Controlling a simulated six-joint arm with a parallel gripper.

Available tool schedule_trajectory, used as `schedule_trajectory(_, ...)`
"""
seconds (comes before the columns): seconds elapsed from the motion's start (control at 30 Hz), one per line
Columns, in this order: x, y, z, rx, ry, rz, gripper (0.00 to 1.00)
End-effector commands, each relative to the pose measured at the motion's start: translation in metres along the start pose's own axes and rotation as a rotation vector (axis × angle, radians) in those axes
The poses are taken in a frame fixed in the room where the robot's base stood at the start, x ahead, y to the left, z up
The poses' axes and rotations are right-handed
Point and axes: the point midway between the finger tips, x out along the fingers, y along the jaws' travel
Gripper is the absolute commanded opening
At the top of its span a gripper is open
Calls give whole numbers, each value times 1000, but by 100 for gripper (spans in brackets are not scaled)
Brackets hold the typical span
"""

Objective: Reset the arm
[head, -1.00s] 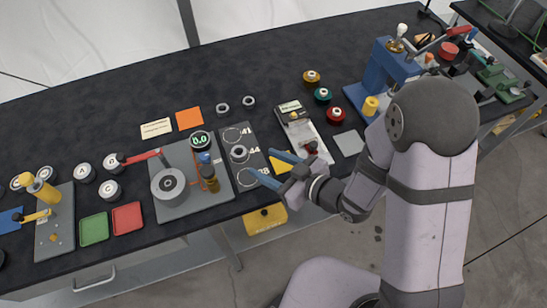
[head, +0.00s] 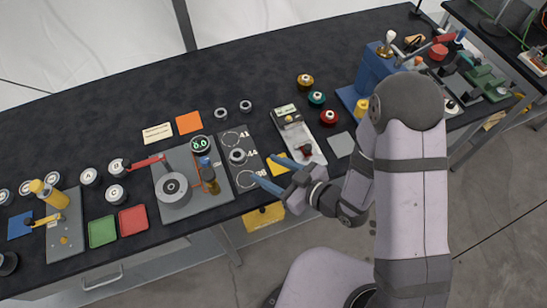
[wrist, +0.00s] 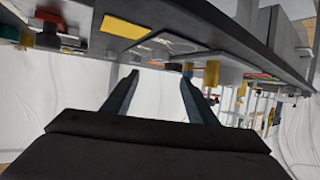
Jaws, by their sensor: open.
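My gripper (head: 268,174) has two blue fingers. They are spread apart with nothing between them. In the head view it is at the front edge of the dark workbench (head: 120,100), beside the grey ring plate (head: 251,155) and the yellow square (head: 278,165). In the wrist view my gripper (wrist: 158,82) also shows its fingers apart, with the bench edge across the top of the picture. My fingers touch no object that I can make out.
A grey press station (head: 215,197) with a red lever stands left of my gripper. A white-and-grey device (head: 299,135) lies behind it, with several coloured spools beyond. A blue stand (head: 378,68) is at the right. A yellow bin (head: 264,217) hangs below the bench edge.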

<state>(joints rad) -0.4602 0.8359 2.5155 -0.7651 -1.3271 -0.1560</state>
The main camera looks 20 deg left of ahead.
Motion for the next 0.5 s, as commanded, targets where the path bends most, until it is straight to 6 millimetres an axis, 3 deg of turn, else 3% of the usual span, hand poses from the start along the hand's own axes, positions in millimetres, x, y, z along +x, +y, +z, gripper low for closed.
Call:
schedule_trajectory(0.27, -5, 12, 0, 22, -32, 32, 52)
schedule_trajectory(0.37, -14, 33, 2, 71, -92, 94, 52)
schedule_trajectory(0.5, -42, 77, 9, 198, -211, 238, 52)
